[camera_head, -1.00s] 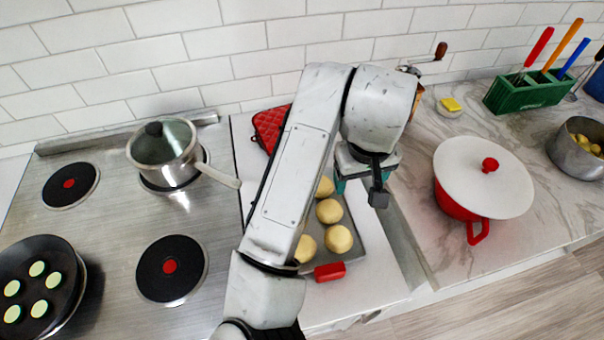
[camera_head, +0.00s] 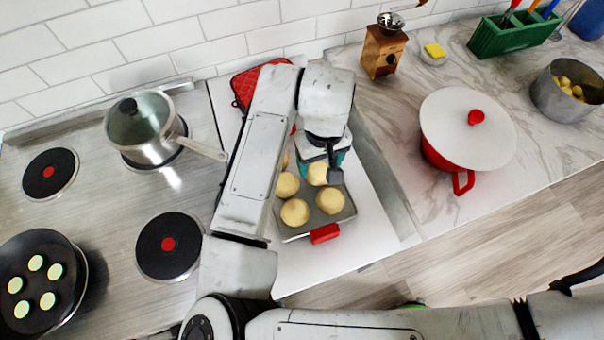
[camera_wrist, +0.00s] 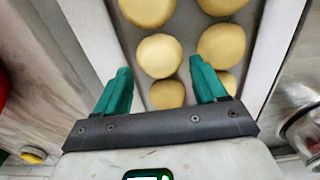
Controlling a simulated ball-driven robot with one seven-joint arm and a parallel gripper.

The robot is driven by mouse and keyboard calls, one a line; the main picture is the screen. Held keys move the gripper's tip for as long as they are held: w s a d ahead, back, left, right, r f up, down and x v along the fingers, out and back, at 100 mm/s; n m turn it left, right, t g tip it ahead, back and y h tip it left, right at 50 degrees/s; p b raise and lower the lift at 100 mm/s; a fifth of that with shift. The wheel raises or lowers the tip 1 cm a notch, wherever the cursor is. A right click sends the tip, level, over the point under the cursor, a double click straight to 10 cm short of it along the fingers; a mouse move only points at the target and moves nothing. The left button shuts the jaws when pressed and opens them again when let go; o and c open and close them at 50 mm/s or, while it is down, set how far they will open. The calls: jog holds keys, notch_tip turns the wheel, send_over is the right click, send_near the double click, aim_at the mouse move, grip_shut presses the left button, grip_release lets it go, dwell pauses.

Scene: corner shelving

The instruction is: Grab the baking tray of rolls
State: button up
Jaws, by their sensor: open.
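The baking tray (camera_head: 348,212) is grey with red handles and lies on a white counter section beside the stove. Several pale round rolls (camera_head: 295,212) sit in it. My arm hides the tray's far part in the head view. My gripper (camera_head: 320,165) is over the tray, pointing down. In the wrist view its two green fingers (camera_wrist: 160,88) are open and spread, with rolls (camera_wrist: 158,56) showing between and beyond them. Nothing is held. I cannot tell how high the fingertips are above the tray.
A steel pot (camera_head: 145,128) stands on the stove to the left, its handle pointing toward my arm. A red quilted pad (camera_head: 243,88) lies behind. A red pot with white lid (camera_head: 468,128) and a wooden grinder (camera_head: 384,52) stand to the right.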

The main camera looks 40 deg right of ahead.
jog(key=shift+f, duration=1.25)
jog(key=shift+c, duration=0.4)
jog(key=c, duration=1)
jog(key=shift+c, duration=0.7)
jog(key=shift+r, duration=0.15)
